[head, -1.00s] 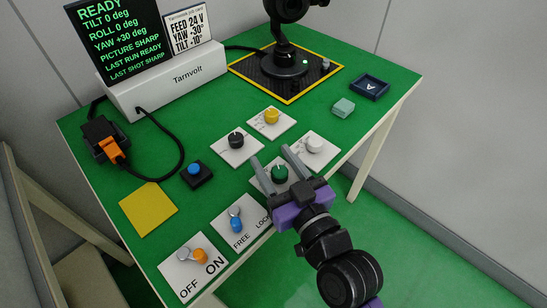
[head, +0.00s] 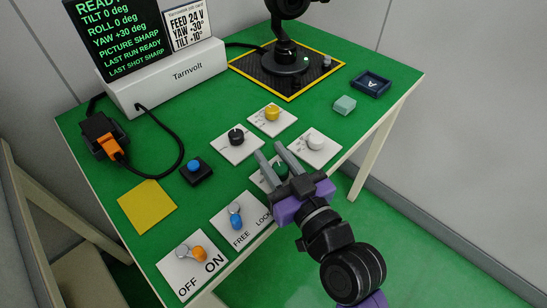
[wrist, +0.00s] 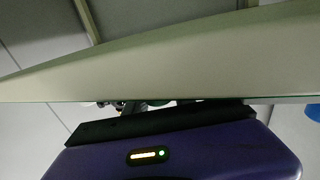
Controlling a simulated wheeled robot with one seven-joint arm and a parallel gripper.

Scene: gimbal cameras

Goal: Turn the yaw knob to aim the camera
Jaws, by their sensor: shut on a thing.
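My gripper (head: 269,150) is over the plate of the green knob (head: 282,170) in the head view, its two fingers closed on that knob from either side and partly hiding it. I cannot read the knob plates' labels, so I cannot tell which one is marked yaw. The black knob (head: 236,136), yellow knob (head: 272,113) and white knob (head: 316,142) stand on separate plates nearby. The camera on its gimbal (head: 287,40) stands at the back, its top cut off. The screen (head: 122,38) reads YAW +30 deg, tilt 0, roll 0, picture sharp.
A job card (head: 188,26) beside the screen lists feed, yaw and tilt. An OFF/ON switch (head: 197,253), a FREE/LOCK lever (head: 236,218) and a blue button (head: 194,166) are left of my gripper. A pale green block (head: 344,105) and dark tray (head: 371,84) lie right.

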